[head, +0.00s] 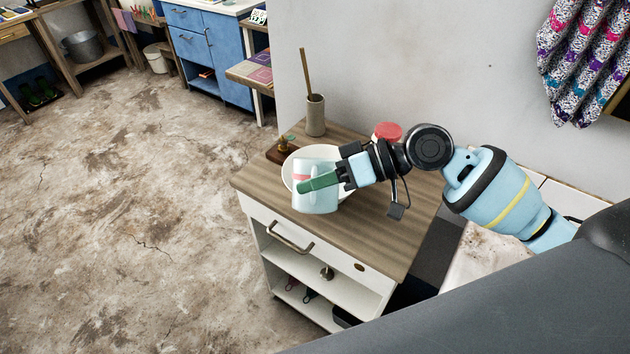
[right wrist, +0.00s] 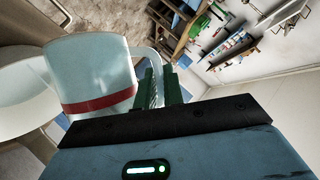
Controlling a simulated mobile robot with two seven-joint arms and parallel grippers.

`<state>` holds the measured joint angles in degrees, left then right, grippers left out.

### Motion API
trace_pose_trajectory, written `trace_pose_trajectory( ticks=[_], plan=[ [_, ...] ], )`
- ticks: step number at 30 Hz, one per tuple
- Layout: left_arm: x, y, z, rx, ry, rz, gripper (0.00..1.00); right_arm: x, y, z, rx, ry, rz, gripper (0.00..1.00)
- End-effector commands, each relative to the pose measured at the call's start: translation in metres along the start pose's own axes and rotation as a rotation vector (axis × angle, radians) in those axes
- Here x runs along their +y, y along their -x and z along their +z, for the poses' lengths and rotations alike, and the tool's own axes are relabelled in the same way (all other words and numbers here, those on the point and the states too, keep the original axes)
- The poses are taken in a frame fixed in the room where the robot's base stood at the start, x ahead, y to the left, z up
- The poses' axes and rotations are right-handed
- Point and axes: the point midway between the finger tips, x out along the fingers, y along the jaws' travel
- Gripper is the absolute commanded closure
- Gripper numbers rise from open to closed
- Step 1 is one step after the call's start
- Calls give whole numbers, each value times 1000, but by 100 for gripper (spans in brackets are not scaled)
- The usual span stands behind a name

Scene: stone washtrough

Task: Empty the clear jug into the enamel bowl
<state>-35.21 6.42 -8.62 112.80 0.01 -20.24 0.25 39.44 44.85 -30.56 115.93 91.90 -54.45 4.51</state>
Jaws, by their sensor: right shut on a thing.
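The jug (head: 316,204) is pale and see-through with a red band. It hangs over the front of the white bowl (head: 287,172) in the head view and hides part of it. The jug looks roughly upright; its exact tilt is hard to tell. My right gripper (head: 318,182), with green fingers, is shut on the jug's handle. In the right wrist view the jug (right wrist: 90,70) stands left of the fingers (right wrist: 160,88), and the bowl (right wrist: 15,85) shows behind it at the left edge. Whether liquid is inside cannot be told clearly. My left gripper is out of view.
The bowl rests on a wooden-topped cabinet (head: 372,235). A crock (head: 316,116) with a wooden stick stands at the back. The cabinet top's front is clear.

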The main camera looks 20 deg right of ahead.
Motion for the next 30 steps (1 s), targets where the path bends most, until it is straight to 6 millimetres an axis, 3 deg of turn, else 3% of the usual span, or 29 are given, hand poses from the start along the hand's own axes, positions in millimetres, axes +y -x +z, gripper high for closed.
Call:
trace_pose_trajectory(
  ticks=[30],
  plan=[
    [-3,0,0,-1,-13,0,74,3,3,-10,-13,-79,-35,100]
  ],
)
